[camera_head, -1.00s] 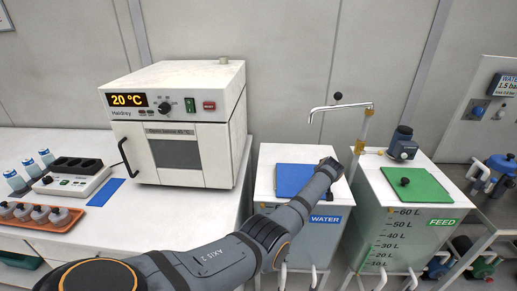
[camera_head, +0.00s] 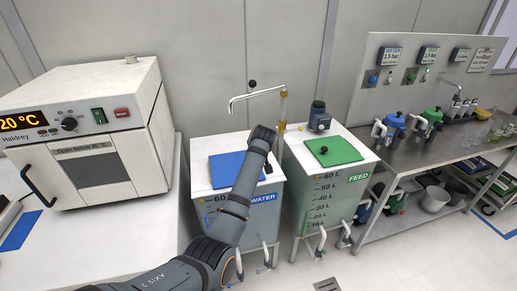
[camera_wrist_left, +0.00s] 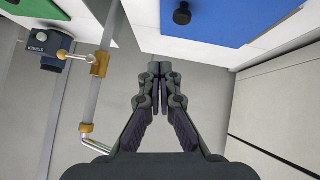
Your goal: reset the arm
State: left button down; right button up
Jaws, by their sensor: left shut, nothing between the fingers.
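In the left wrist view my left gripper (camera_wrist_left: 159,72) is shut and empty, over bare grey background. The blue lid (camera_wrist_left: 215,18) with its black knob is above the fingertips in that picture, apart from them. My right gripper is not in view.
A metal tap (camera_head: 258,94) rises behind the water tank; it is left of the fingers in the wrist view (camera_wrist_left: 93,90). The feed tank's green lid (camera_head: 333,151) is to the right.

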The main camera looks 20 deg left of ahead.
pick_arm(q)
jog(key=s+a+f+m+g+h, duration=0.1)
jog(key=s+a+f+m+g, duration=0.1)
jog(key=s+f, duration=0.75)
jog(key=s+a+f+m+g, duration=0.15)
jog(key=s+f, duration=0.45)
jog(key=s, duration=0.6)
jog(key=s+d+m+g+h, duration=0.25)
jog(key=s+m, duration=0.25)
jog(key=s, duration=1.7)
notch_tip(320, 180, down, 26)
jog(key=s+a, duration=0.2)
jog(key=s+a+f+g, duration=0.1)
jog(key=s+f, duration=1.6)
jog(key=s, duration=0.1)
jog(key=shift+s+a+g, duration=0.15)
jog(key=shift+a+g, duration=0.05)
jog(key=shift+g, duration=0.1)
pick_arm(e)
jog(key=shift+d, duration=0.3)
